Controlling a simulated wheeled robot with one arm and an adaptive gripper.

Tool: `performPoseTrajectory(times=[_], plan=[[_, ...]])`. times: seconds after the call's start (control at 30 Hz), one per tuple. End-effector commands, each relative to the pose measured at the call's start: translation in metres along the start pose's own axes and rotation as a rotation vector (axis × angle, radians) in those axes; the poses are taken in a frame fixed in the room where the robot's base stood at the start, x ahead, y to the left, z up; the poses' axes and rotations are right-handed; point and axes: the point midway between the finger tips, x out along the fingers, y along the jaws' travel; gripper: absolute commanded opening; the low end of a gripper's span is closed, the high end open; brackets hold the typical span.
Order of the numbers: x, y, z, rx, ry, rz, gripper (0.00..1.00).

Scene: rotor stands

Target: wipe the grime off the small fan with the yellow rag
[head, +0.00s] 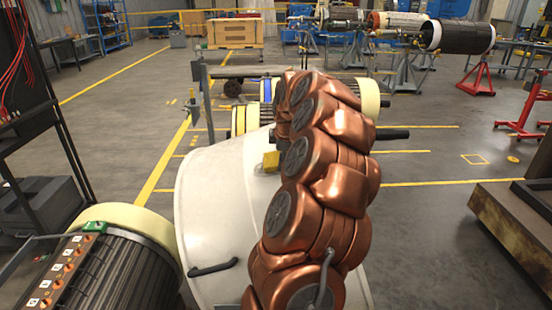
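A small yellow thing (271,161) rests on the far part of a pale, smooth, curved surface, just left of my copper-coloured arm. It could be the rag, but it is too small to tell. I cannot make out the small fan or any grime; my arm hides much of the middle of the view. My gripper is not visible; the arm reaches forward and its far end is hidden behind its own links.
A dark ribbed rotor (112,270) with a cream ring stands close at left, beside a black rack (30,100). A heavy metal bench (515,225) is at right. Rotors on stands, including a black one (458,37), are farther back. Floor at right is open.

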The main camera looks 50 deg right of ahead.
Motion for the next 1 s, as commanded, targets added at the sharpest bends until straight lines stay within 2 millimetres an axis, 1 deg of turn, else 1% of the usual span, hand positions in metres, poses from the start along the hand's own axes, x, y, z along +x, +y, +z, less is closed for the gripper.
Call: performPoseTrajectory(times=[0.07, 0.27, 0.7, 1.0], plan=[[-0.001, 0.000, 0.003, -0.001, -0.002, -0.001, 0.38], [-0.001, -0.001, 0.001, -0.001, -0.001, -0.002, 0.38], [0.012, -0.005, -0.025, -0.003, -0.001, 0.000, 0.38], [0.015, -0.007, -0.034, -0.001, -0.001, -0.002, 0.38]])
